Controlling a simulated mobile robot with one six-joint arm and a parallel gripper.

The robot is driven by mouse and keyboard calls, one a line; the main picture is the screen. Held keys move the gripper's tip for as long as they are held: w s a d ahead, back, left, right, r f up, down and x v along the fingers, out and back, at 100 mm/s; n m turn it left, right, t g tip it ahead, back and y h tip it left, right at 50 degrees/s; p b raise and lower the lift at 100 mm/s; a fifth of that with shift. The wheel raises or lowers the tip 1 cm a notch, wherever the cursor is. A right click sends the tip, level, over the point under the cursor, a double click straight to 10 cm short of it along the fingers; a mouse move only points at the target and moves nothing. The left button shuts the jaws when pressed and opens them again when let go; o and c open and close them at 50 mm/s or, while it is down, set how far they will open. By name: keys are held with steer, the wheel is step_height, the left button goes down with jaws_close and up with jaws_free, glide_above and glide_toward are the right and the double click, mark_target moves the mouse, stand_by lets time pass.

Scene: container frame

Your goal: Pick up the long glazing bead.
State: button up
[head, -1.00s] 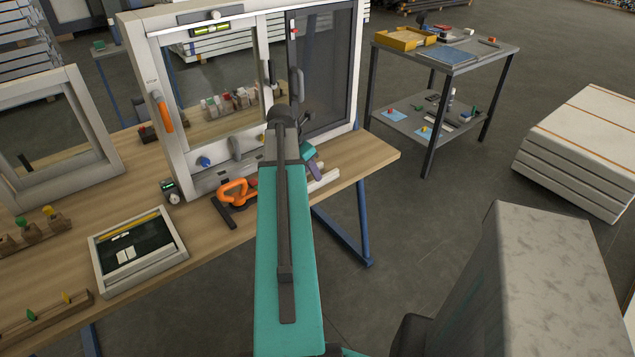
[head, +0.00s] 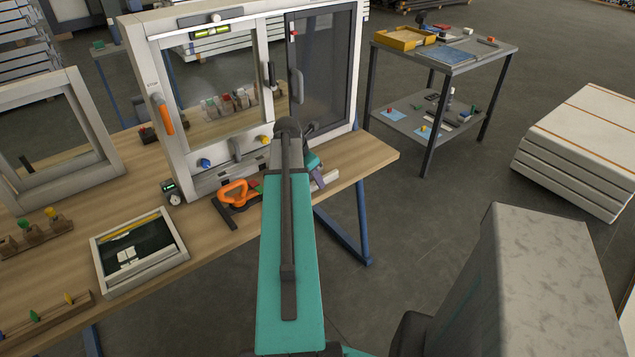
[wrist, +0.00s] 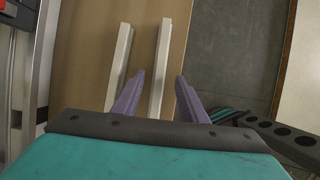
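Two pale glazing beads lie side by side on the wooden bench in the wrist view. The right one (wrist: 162,60) looks longer and lies in line with the gap between my fingers. The left one (wrist: 121,60) looks a little shorter and lies to the left of my left finger. My gripper (wrist: 160,76) is open, with its two purple fingers apart and nothing seen gripped. I cannot tell how high the fingertips are above the bench. In the head view, a pale bead end (head: 330,178) shows by my gripper (head: 318,178); my arm hides the rest.
The window frame (head: 175,110) stands on the bench (head: 365,155) just behind my gripper. An orange-handled tool (head: 234,192) lies left of my arm. The bench edge and open floor (wrist: 235,50) are to the right in the wrist view.

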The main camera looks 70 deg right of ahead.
steer(key=shift+s+d+f, duration=0.1)
steer(key=shift+d+f, duration=0.1)
steer(key=shift+f, duration=0.5)
jaws_close()
steer(key=shift+r, duration=0.2)
steer(key=shift+r+b, duration=0.5)
steer(key=shift+r, duration=0.9)
steer(key=shift+s+a+r, duration=0.1)
steer(key=shift+a+r, duration=0.05)
steer(key=shift+a, duration=0.15)
steer(key=s+a+b, duration=0.3)
steer(key=a+b, duration=0.1)
steer(key=a, duration=0.6)
steer(key=shift+r, duration=0.35)
steer(key=shift+a+b, duration=0.15)
steer(key=shift+b, duration=0.3)
